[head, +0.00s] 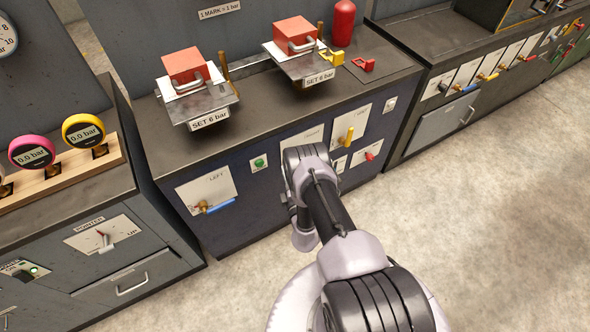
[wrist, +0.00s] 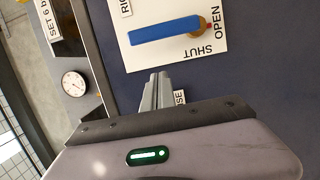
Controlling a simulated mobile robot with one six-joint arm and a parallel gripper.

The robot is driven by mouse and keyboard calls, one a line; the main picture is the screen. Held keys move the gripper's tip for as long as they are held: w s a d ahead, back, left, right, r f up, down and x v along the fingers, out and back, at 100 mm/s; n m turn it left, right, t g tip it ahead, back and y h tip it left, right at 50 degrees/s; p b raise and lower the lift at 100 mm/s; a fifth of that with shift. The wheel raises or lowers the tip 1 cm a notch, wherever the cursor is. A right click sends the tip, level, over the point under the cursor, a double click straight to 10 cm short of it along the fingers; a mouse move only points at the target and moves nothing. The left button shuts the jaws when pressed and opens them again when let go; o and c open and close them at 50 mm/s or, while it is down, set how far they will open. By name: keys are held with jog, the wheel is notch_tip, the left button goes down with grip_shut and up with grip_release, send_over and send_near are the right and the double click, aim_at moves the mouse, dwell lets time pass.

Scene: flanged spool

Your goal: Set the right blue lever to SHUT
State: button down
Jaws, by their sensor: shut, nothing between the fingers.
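In the wrist view the right blue lever (wrist: 165,30) is mounted on a white plate (wrist: 150,65) with part of a label reading "RIG". Its handle reaches left from a brass hub, and a small red tip on the hub's other side lies by the word OPEN. The word SHUT is printed below the hub. My gripper (wrist: 158,76) is shut and empty, just below the plate's lower edge and apart from the lever. In the head view my arm hides this lever and most of its plate (head: 300,139).
The left plate with its own blue lever (head: 221,206) is on the same cabinet front. Weights on plates stand on top. The floor (head: 480,200) at right is clear.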

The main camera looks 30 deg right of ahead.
jog(key=shift+w+d+b, duration=0.1)
jog(key=shift+w+d, duration=0.1)
jog(key=shift+d, duration=0.5)
jog(key=shift+w+d+b, duration=0.15)
jog(key=shift+w+d, duration=0.1)
jog(key=shift+d, duration=0.45)
jog(key=shift+w+d+b, duration=0.1)
jog(key=shift+w+d, duration=0.1)
jog(key=shift+d, duration=0.5)
